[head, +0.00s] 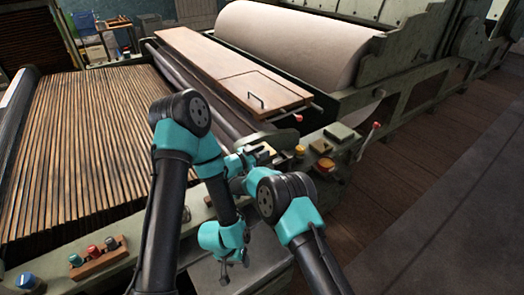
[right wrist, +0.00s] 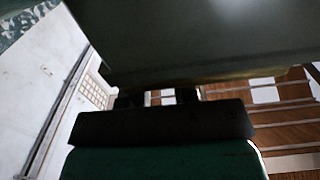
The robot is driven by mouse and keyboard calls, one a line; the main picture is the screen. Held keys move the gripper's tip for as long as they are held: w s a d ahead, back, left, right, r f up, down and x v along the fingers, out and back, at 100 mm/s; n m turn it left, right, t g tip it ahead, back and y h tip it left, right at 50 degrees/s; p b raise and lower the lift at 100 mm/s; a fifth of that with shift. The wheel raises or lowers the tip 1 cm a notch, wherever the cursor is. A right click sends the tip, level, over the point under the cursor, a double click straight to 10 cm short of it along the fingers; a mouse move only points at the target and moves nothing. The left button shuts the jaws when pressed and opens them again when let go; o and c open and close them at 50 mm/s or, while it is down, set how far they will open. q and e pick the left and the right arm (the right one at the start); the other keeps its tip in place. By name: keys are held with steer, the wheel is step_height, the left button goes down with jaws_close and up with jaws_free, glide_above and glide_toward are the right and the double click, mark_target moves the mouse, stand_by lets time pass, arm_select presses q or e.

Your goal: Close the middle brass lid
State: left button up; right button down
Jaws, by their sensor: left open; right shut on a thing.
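No middle brass lid can be made out for certain; small brass-yellow round fittings show on the machine's end, one (head: 299,151) just right of my right gripper and another (head: 326,164) farther right. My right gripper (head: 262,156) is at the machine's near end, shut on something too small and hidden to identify. In the right wrist view its two dark fingers (right wrist: 158,98) reach up to a large grey-green surface (right wrist: 200,40), which hides their tips. My left gripper (head: 234,268) is open, pointing down below the right forearm, clear of the fittings.
A slatted wooden apron (head: 85,150) fills the left. A wooden cover with a handle (head: 262,88) lies behind, beside a large pale roller (head: 295,45). A red-knobbed lever (head: 376,125) stands right. Several buttons (head: 93,250) sit on a block front left. Open floor (head: 450,200) lies right.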

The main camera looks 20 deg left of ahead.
steer(key=shift+f, duration=0.1)
steer(key=c, duration=0.9)
jaws_free()
